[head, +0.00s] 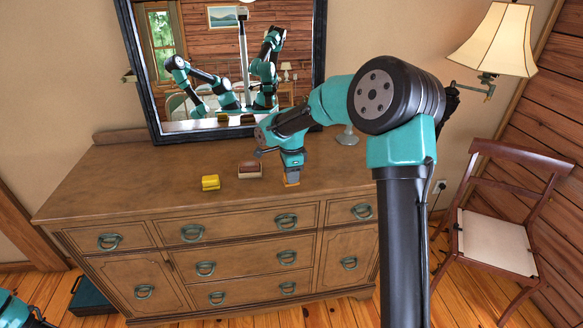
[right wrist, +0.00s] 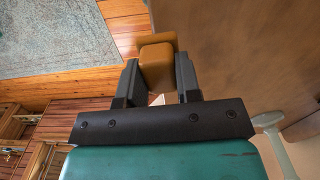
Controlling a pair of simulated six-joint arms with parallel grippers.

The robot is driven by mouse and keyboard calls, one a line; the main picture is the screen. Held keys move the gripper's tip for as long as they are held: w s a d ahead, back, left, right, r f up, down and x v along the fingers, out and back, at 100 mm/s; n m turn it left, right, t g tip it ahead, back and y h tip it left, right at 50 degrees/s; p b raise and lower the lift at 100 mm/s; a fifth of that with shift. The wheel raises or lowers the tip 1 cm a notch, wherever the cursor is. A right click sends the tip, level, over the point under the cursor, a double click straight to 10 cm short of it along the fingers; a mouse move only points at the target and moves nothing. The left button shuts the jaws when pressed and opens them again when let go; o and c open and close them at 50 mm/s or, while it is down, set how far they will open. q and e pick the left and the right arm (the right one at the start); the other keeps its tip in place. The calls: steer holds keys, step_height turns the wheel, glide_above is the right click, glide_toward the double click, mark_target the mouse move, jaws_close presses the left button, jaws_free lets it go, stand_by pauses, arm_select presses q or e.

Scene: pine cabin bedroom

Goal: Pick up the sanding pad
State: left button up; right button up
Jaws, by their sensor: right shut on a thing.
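The sanding pad, a tan-brown block (right wrist: 156,66), sits between the two fingers of my right gripper in the right wrist view. In the head view my right gripper (head: 292,177) points down over the front right part of the dresser top, and only a small tan piece of the pad (head: 291,183) shows below it. The gripper is shut on the pad. I cannot tell whether the pad touches the wood. My left gripper is out of view; only a piece of my left arm shows at the lower left.
The wooden dresser (head: 130,183) also holds a yellow block (head: 210,183) and a red-brown block with a pale base (head: 249,169), both left of my right gripper. A black-framed mirror (head: 141,75) stands behind. A lamp (head: 492,40) and chair (head: 497,241) are at right. The dresser's left top is clear.

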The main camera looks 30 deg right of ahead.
steer(key=s+a, duration=0.5)
steer(key=s, duration=0.3)
steer(key=shift+r, duration=0.45)
steer(key=shift+s, duration=0.1)
